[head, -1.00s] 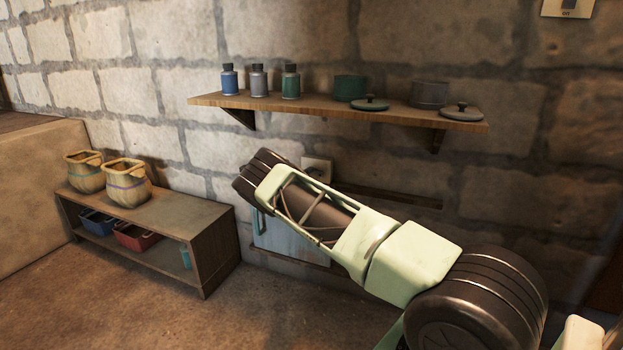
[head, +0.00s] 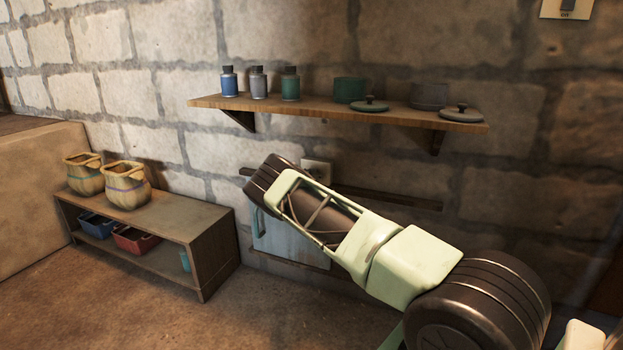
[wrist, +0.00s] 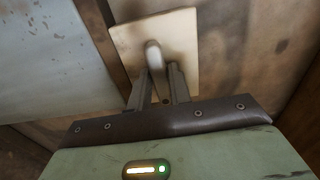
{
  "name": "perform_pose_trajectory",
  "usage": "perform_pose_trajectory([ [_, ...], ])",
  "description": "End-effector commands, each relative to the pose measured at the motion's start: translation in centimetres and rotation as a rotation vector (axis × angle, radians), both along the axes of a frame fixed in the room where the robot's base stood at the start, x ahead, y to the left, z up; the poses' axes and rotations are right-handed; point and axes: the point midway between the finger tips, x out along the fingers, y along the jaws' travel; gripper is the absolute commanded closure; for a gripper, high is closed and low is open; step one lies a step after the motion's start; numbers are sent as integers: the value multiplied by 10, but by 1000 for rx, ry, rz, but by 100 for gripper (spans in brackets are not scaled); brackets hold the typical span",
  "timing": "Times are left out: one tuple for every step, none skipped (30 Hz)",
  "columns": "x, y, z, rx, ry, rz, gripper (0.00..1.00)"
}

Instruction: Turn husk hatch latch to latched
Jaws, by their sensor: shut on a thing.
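The latch shows in the wrist view as a pale rounded handle (wrist: 153,58) on a cream square plate (wrist: 182,28). My gripper (wrist: 160,80) is shut on the latch handle, with one finger at each side of it. In the head view part of the cream plate (head: 319,168) shows on the wall behind my arm. A pale blue hatch panel (head: 285,240) with a blue handle (head: 256,222) is below and left of the plate, and it also shows in the wrist view (wrist: 45,55). My arm hides the gripper and latch handle in the head view.
A wooden wall shelf (head: 330,112) with bottles, pots and lids hangs above my arm. A low bench (head: 213,250) with two sacks (head: 125,187) on top and bins below stands at the left. The floor in front (head: 150,310) is clear.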

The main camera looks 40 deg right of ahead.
Motion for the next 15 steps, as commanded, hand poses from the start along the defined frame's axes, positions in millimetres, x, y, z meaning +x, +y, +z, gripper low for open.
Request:
perform_pose_trajectory([
  [0,0,-2,-3,9,0,100],
  [0,0,-2,-6,16,0,100],
  [0,0,-2,-11,29,0,100],
  [0,0,-2,-15,39,-1,100],
  [0,0,-2,-21,52,-1,100],
  [0,0,-3,-28,73,-1,100],
  [0,0,-3,-35,90,-1,100],
  [0,0,-3,-44,107,-2,100],
  [0,0,-3,-55,133,-3,100],
  [0,0,-3,-63,155,-2,100],
  [0,0,-3,-73,178,-2,100],
  [0,0,-3,-85,208,-2,100],
  [0,0,-3,-96,233,-1,100],
  [0,0,-3,-108,259,-2,100],
  [0,0,-3,-121,294,-3,100],
])
